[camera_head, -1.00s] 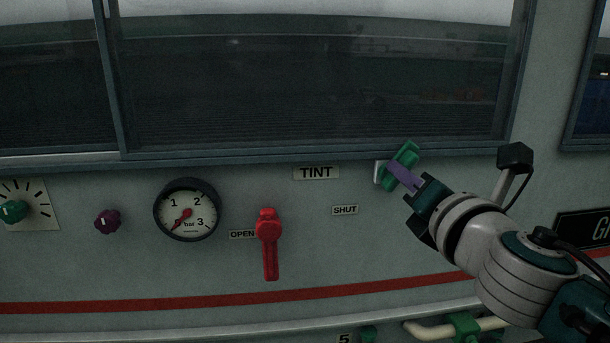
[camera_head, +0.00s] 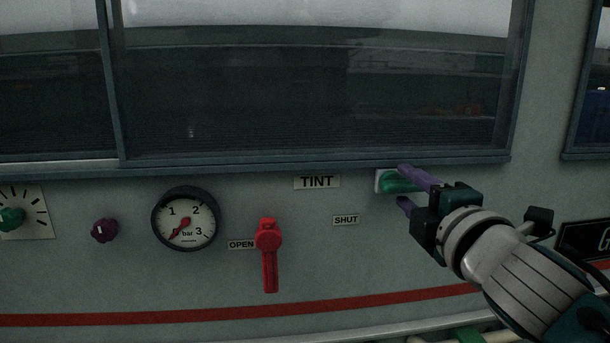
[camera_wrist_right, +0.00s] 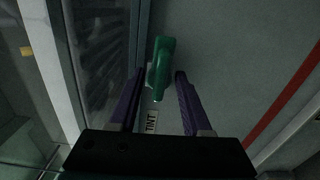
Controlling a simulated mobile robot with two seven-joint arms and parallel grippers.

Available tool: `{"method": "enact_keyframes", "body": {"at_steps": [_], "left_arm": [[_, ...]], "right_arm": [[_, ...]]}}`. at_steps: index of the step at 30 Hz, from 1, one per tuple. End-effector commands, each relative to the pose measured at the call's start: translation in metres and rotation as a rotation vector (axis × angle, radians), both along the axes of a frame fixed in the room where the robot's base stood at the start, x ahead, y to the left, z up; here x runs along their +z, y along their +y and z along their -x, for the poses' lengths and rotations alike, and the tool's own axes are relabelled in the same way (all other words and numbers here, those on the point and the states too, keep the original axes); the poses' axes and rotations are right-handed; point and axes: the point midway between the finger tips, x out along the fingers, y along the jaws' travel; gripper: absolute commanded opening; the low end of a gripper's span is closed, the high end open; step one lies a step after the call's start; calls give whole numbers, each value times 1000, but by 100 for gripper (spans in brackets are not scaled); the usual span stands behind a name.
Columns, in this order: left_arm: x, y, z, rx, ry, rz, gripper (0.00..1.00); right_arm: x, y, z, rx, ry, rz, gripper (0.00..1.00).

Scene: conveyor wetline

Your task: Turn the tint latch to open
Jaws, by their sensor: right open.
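A green latch handle (camera_head: 396,184) sits on a pale plate just below the window frame, right of the TINT label (camera_head: 317,182). It lies nearly level in the head view. My right gripper (camera_head: 402,187) is open, with one purple finger along the handle's upper side and the other below it. In the right wrist view the green handle (camera_wrist_right: 161,62) shows between and beyond the fingertips, near the TINT label (camera_wrist_right: 152,121). I cannot tell whether the fingers touch it. A SHUT label (camera_head: 346,220) and an OPEN label (camera_head: 241,244) are on the panel. My left gripper is out of view.
A red lever (camera_head: 268,255) hangs down beside the OPEN label. A pressure gauge (camera_head: 185,218), a purple knob (camera_head: 104,229) and a green dial knob (camera_head: 11,219) are further left. The window frame (camera_head: 320,167) runs above. The panel around the SHUT label is clear.

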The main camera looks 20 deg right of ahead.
Motion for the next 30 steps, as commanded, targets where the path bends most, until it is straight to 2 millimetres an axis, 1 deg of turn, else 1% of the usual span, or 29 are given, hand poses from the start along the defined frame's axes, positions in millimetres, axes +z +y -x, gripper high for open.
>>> {"method": "enact_keyframes", "body": {"at_steps": [7,18,22,30], "left_arm": [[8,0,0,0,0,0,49],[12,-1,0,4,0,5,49],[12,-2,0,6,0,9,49],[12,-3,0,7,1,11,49]], "right_arm": [[1,6,24,-1,3,0,49],[-1,15,62,0,2,1,49],[0,16,67,0,1,1,49],[0,16,67,0,0,1,49]]}}
